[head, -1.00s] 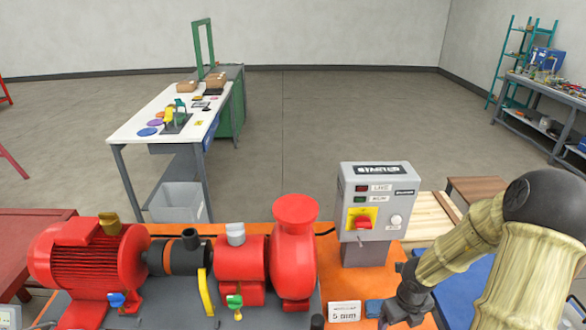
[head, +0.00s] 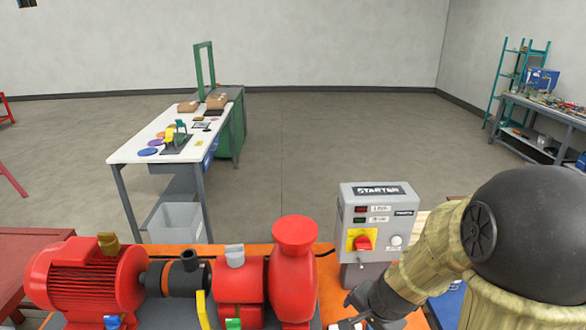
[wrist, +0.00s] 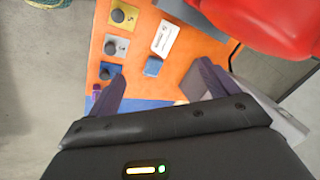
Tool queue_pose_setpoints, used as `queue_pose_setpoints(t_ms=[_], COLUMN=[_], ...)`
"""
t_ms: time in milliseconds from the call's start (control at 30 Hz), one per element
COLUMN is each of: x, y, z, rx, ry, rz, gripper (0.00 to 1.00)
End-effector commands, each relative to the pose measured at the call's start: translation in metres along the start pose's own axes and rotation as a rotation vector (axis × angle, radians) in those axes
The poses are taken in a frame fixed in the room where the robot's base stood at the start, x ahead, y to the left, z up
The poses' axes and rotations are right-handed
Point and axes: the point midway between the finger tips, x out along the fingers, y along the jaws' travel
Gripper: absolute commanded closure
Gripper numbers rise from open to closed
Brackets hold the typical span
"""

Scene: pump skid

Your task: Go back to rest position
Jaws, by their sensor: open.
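My gripper shows in the wrist view (wrist: 158,88) with its two dark fingers spread apart and nothing between them. It hangs above the orange skid plate (wrist: 135,45). Beyond the fingertips lie a small blue block (wrist: 153,66) and a white label card (wrist: 166,38). In the head view my arm reaches in from the right, in front of the grey starter box (head: 376,205), and my fingers are mostly cut off by the bottom edge.
The red motor (head: 85,275) and red pump (head: 293,270) stand on the skid at left. A white-topped workbench (head: 150,145) stands behind, with a grey bin (head: 176,222) beneath. A workbench with shelving (head: 545,112) is at far right. Open floor lies between.

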Motion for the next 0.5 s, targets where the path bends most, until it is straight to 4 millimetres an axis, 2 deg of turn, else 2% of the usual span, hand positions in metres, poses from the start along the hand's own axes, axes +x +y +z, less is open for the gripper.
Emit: queue_pose_setpoints(t_ms=[100,300,400,500], x=[-0.018,-0.043,-0.051,-0.054], y=[0.005,0.025,0.033,0.037], z=[0.018,0.039,0.043,0.045], rx=[-0.272,-0.696,-0.829,-0.886], ry=[-0.027,-0.068,-0.079,-0.085], rz=[0.022,0.091,0.120,0.135], gripper=[0.15,0.15,0.15,0.15])
